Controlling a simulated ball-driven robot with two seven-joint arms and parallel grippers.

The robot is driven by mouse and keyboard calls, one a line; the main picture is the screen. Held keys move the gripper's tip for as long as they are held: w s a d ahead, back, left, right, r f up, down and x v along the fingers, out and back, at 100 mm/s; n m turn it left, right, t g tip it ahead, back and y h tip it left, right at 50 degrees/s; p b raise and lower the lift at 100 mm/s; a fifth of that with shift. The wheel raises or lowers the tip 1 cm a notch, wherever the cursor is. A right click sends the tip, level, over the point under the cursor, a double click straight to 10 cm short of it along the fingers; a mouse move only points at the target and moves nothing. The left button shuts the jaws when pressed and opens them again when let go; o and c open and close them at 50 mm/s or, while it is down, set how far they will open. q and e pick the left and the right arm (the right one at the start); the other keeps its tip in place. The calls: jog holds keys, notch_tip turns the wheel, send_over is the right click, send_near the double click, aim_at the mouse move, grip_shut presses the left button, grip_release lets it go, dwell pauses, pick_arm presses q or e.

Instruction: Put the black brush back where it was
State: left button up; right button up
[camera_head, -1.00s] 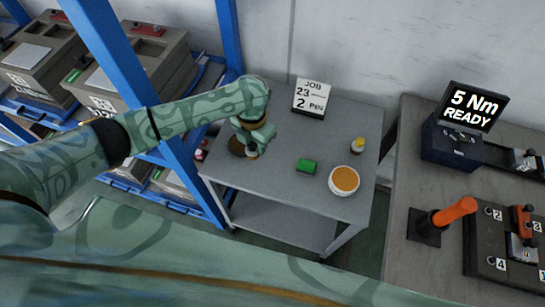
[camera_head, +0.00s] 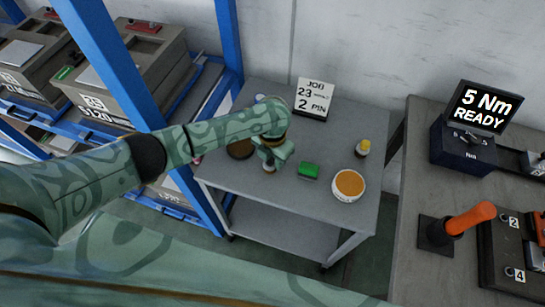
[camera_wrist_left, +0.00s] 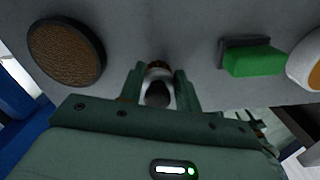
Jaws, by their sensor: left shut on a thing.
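My left gripper (camera_head: 270,158) is shut on a small, dark, rounded thing, which I take to be the black brush (camera_wrist_left: 157,93). In the left wrist view it sits between the two fingers, with a pale and reddish-brown part at its far end. In the head view the gripper hides most of it; a tan lower end (camera_head: 268,168) shows just above or on the grey table (camera_head: 290,205). I cannot tell whether it touches the tabletop. My right gripper is not in view.
A round brown pad with a dark rim (camera_wrist_left: 66,52) lies left of the gripper. A green block (camera_head: 308,170), a bowl of orange stuff (camera_head: 348,185) and a yellow-capped bottle (camera_head: 362,148) stand to the right. A job sign (camera_head: 313,98) stands at the back.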

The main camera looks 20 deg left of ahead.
pick_arm(q)
jog(key=o, duration=1)
jog(key=shift+f, duration=0.1)
jog(key=shift+o, duration=0.2)
notch_tip(320, 180, up, 11)
jog(key=p, duration=0.5)
jog(key=shift+r, duration=0.7)
